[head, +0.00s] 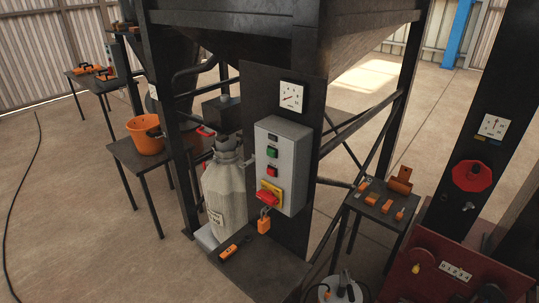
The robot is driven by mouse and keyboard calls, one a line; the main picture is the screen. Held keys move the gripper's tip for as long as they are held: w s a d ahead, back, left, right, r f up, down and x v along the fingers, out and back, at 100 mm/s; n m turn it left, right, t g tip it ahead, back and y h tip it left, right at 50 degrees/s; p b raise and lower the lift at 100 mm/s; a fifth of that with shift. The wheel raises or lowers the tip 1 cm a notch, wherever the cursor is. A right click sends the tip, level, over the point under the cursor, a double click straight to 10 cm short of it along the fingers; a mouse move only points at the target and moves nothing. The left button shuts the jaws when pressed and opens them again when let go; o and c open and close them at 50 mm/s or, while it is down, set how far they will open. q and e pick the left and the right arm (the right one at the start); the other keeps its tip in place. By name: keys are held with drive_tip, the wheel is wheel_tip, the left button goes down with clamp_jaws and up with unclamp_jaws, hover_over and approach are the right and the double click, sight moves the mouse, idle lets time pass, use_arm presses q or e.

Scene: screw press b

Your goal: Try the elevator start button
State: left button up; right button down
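A grey control box (283,165) is mounted on a dark upright panel in the middle of the head view. A green button (272,152) sits on its front, below a small dark label or window (272,137). A red button (272,171) is just below the green one. Lower down is a red switch handle (266,197) on a yellow plate. An orange padlock (264,224) hangs at this handle; whether its shackle is closed is too small to tell. Neither of my grippers is in view.
A dark shelf (265,275) below the box holds an orange handheld item (228,251). A filled sack (226,195) stands left of the box. A small table (377,226) with orange parts and a red machine (440,265) stand right. Open floor lies left.

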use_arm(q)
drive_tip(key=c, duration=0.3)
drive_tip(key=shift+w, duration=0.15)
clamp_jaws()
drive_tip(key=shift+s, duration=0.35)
